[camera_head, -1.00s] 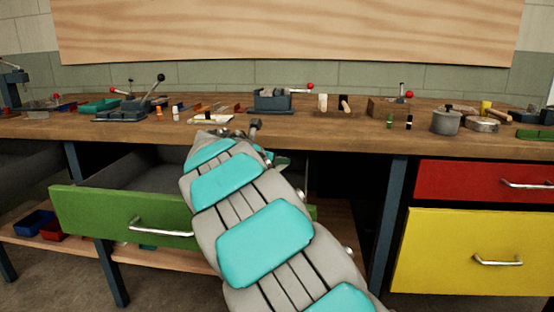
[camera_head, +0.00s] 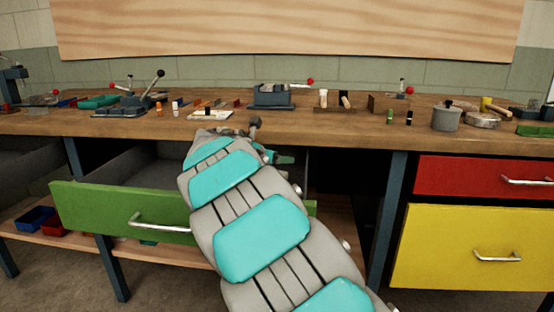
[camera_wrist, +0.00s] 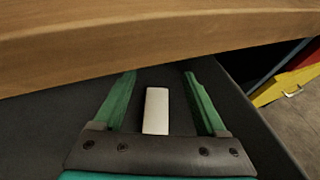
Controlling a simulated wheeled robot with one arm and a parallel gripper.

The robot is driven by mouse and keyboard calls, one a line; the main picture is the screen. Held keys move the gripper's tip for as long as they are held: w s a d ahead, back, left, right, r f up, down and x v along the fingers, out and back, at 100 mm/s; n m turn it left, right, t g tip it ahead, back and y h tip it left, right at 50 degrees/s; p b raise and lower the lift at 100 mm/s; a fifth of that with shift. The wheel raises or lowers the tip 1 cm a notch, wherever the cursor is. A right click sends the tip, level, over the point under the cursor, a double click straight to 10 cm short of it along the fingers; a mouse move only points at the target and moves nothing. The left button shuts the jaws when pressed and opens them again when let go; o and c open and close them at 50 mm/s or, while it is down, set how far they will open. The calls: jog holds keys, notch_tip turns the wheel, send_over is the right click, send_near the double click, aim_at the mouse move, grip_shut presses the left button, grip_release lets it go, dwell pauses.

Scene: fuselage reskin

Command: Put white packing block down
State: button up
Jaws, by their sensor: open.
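The white packing block (camera_wrist: 156,110) lies in the grey interior of the open drawer in the wrist view, its long side pointing away from my gripper. My gripper (camera_wrist: 158,80) is open, with one green finger on each side of the block and a visible gap to both. In the head view my arm reaches into the open drawer with the green front (camera_head: 100,213).
The wooden bench top (camera_head: 330,128) overhangs the drawer, and its edge (camera_wrist: 130,50) is close ahead of the fingers. A bench leg (camera_head: 388,215) stands right of my arm. Red (camera_head: 465,182) and yellow (camera_head: 440,240) drawers are shut at the right. Tools crowd the bench top.

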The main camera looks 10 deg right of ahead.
jog(key=shift+r, duration=0.3)
jog(key=v, duration=1.2)
jog(key=shift+r, duration=0.25)
jog(key=shift+s+d, duration=0.1)
